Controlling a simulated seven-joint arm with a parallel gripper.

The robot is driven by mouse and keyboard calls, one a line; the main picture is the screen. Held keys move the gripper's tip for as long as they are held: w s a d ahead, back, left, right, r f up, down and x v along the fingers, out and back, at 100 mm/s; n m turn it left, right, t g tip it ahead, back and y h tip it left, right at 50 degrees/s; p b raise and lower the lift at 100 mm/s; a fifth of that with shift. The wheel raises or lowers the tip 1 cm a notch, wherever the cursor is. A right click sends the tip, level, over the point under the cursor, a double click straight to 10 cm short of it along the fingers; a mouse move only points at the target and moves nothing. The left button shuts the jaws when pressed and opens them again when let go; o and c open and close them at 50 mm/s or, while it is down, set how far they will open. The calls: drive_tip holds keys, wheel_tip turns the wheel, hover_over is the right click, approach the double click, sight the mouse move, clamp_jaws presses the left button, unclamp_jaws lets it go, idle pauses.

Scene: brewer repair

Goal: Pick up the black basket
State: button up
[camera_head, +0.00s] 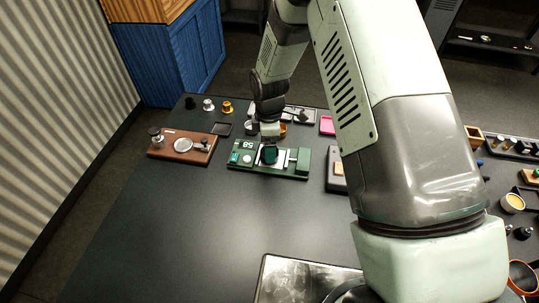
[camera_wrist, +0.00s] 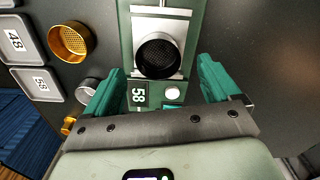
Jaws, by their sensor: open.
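The black basket (camera_wrist: 160,54) is round with a mesh bottom and sits in the silver plate of a green fixture (camera_wrist: 193,60). The green fixture, marked 58, also shows in the head view (camera_head: 243,157), where my gripper hides the basket. My gripper (camera_wrist: 160,68) is open and empty, its teal fingers on either side of the basket's line and a little short of it in the wrist view. In the head view my gripper (camera_head: 269,153) is over the middle of the fixture. I cannot tell its exact height above the basket.
A brown fixture (camera_head: 170,148) stands left of the green one. The table front (camera_head: 190,230) is clear; a dark panel (camera_head: 300,280) lies at its edge.

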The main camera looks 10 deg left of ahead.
drive_tip(key=shift+w+f, duration=0.1)
drive_tip(key=shift+f, duration=1.9)
drive_tip(key=c, duration=1.2)
wheel_tip(320, 180, up, 10)
drive_tip(key=s+d+r+m, duration=0.2)
drive_tip(key=d+r+m, duration=0.8)
drive_tip(key=d+r, duration=0.1)
drive_tip(key=s+d+r+m, duration=0.2)
drive_tip(key=d+r+m, duration=0.8)
drive_tip(key=r, duration=0.2)
drive_tip(key=shift+d+m, duration=0.35)
drive_tip(key=shift+m, duration=0.05)
